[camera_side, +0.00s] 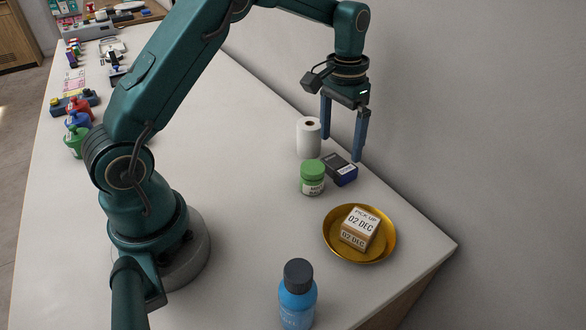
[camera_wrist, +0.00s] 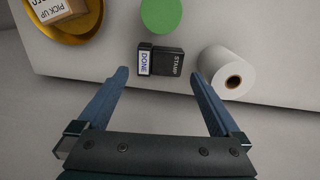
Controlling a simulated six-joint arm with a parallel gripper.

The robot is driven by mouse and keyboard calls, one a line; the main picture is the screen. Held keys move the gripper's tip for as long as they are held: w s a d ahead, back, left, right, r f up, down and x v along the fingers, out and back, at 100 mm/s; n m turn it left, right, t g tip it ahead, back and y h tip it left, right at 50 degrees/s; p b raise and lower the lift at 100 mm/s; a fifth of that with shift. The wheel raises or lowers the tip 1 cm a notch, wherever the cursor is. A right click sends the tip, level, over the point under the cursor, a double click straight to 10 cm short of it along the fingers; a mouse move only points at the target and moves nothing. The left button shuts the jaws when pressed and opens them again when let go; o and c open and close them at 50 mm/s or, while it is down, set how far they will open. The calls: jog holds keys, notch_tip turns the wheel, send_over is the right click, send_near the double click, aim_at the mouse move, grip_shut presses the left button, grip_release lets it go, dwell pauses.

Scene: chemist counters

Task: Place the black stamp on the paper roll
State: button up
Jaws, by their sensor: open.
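The black stamp (camera_side: 341,169) lies on the white counter, with a blue end at its right in the side view. My gripper (camera_side: 341,136) points down above the counter, beside the stamp. In the wrist view its fingers (camera_wrist: 162,72) are wide apart, with nothing held between them.
A green-lidded jar (camera_side: 313,179) stands close beside the stamp. A gold dish (camera_side: 329,243) holds a cardboard date box (camera_side: 359,229) nearer the counter's end. A blue bottle (camera_side: 297,298) stands at the front. The wall is close behind my gripper. Mid-counter is clear.

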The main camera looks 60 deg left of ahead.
jog(key=s+d+r+t, duration=0.3)
jog(key=s+r, duration=0.5)
jog(key=r, duration=0.2)
jog(key=s+d+t, duration=0.2)
jog(key=s, duration=0.9)
jog(key=shift+s+f+m+t, duration=0.2)
jog(key=shift+s+m+t, duration=0.1)
jog(key=shift+s, duration=0.1)
jog(key=shift+s+f, duration=0.15)
jog(key=shift+s, duration=0.1)
jog(key=c, duration=0.5)
